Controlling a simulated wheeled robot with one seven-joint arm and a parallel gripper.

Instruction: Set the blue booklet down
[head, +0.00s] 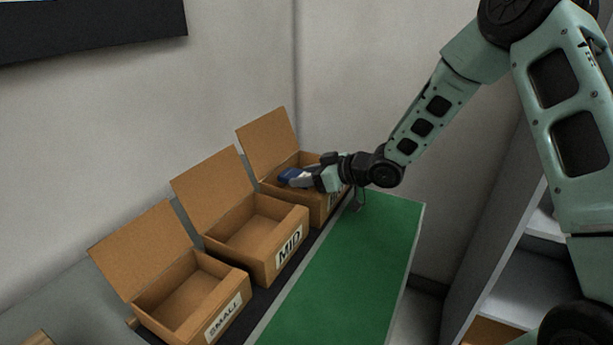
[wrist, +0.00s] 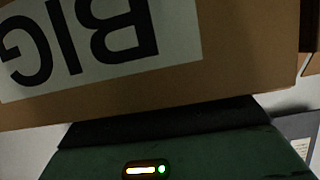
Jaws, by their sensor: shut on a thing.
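The blue booklet (head: 291,176) is in my gripper (head: 300,181), which is shut on it, in the head view. It is at the opening of the farthest cardboard box (head: 325,208). I cannot tell whether the booklet touches the box. The booklet and the fingertips do not show in the wrist view. There the box's front wall (wrist: 235,45) fills the upper part, with an upside-down BIG label (wrist: 75,45).
The MID box (head: 262,262) and the SMALL box (head: 196,318) stand nearer, lids open, and look empty. A green surface (head: 350,265) in front of the boxes is clear. A shelf unit (head: 500,275) stands at the right.

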